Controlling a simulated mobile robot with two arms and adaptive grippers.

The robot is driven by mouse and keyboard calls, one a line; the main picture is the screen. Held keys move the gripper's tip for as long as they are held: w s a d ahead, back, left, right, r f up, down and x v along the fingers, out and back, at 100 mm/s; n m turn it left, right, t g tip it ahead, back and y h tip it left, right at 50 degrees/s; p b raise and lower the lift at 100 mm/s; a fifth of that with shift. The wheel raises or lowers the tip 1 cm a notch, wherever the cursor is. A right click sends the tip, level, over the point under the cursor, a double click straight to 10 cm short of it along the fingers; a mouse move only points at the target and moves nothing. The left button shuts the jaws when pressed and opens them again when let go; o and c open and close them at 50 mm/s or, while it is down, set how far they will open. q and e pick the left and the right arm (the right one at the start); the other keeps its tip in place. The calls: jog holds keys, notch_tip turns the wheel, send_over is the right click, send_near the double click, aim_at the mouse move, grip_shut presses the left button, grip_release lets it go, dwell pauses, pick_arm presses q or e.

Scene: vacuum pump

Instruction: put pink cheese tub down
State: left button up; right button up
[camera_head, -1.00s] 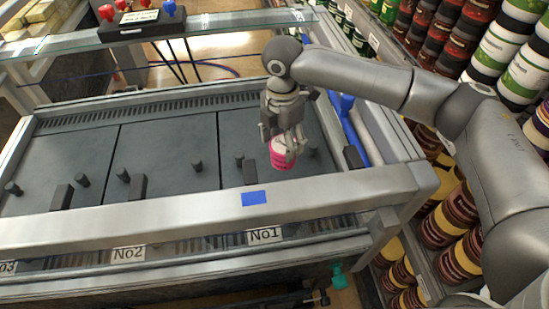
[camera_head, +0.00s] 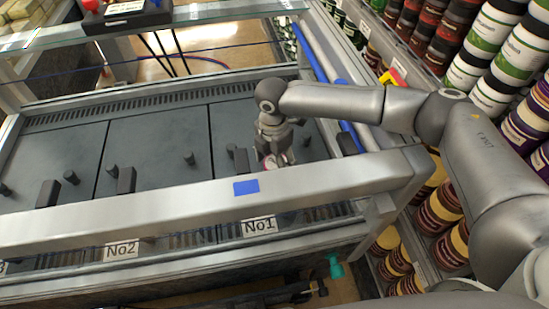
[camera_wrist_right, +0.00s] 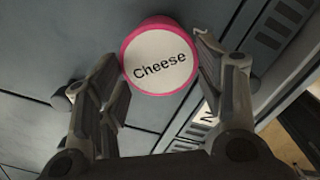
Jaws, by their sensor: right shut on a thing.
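The pink cheese tub (camera_wrist_right: 160,60) has a white lid reading "Cheese" and a pink rim in the right wrist view. My right gripper (camera_wrist_right: 163,75) has a finger on either side of it and is shut on it. In the head view the right gripper (camera_head: 275,160) points down over the rightmost dark panel (camera_head: 240,130), labelled No1. Only a little of the tub shows there, behind the frame's front rail. I cannot tell whether its base touches the panel. My left gripper is not in view.
Short black pegs and blocks (camera_head: 127,179) stand on the panels. A metal front rail (camera_head: 150,205) with a blue patch (camera_head: 246,187) borders them. A glass shelf (camera_head: 215,15) crosses the back. Shelves of stacked tubs (camera_head: 500,45) stand at right. The middle panel (camera_head: 155,150) has free room.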

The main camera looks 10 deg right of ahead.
aim_at(274, 164)
jog(key=o, duration=1.2)
jog(key=shift+f, duration=0.1)
notch_tip(274, 164, up, 12)
jog(key=shift+a, duration=0.1)
